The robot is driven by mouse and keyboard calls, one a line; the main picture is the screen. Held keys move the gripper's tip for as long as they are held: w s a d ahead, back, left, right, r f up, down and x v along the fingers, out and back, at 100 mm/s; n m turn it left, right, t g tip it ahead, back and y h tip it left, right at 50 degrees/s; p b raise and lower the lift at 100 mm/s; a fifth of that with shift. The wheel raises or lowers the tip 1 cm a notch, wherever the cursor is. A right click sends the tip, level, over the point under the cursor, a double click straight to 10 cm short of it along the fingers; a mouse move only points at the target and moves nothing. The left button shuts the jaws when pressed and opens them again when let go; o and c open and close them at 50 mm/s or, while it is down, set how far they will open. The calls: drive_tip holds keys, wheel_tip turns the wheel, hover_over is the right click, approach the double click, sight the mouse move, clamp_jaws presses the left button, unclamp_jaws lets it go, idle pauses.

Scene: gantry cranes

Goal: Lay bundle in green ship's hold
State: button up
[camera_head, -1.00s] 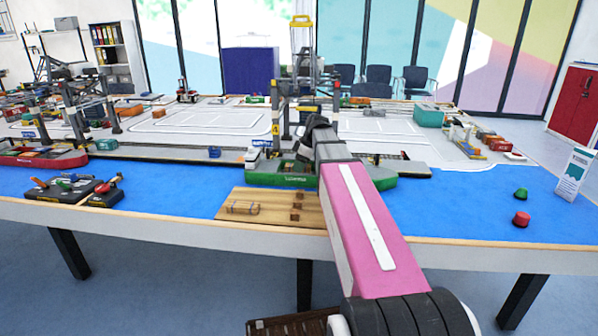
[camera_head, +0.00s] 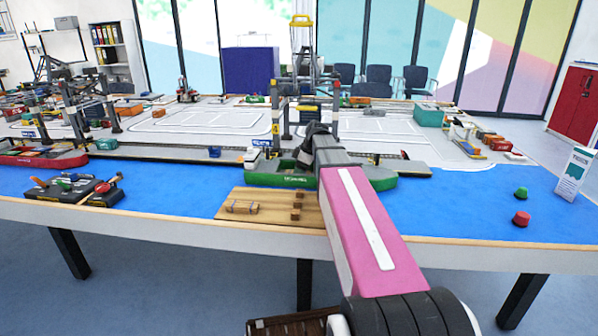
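The green ship (camera_head: 280,181) lies on the blue water at the table's middle, under a grey gantry crane. Its hold is partly seen and partly hidden by my arm. A strapped bundle of light wooden pieces (camera_head: 242,207) lies on the wooden board (camera_head: 268,222) in front of the ship. My pink arm reaches forward over the board's right end to the ship. The dark end of my arm (camera_head: 315,131) is by the hold, beside the crane legs. My gripper's fingers are hidden, so I cannot tell whether they are open or hold anything.
Small brown blocks (camera_head: 297,205) stand on the board right of the bundle. The gantry crane (camera_head: 275,115) rises close to my arm. A red ship (camera_head: 40,156) and a control box (camera_head: 75,191) are at left. Red (camera_head: 521,219) and green (camera_head: 520,193) buoys are at right.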

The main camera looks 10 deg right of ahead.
drive_tip(key=shift+s, duration=0.15)
drive_tip(key=v, duration=1.2)
drive_tip(key=shift+r, duration=0.2)
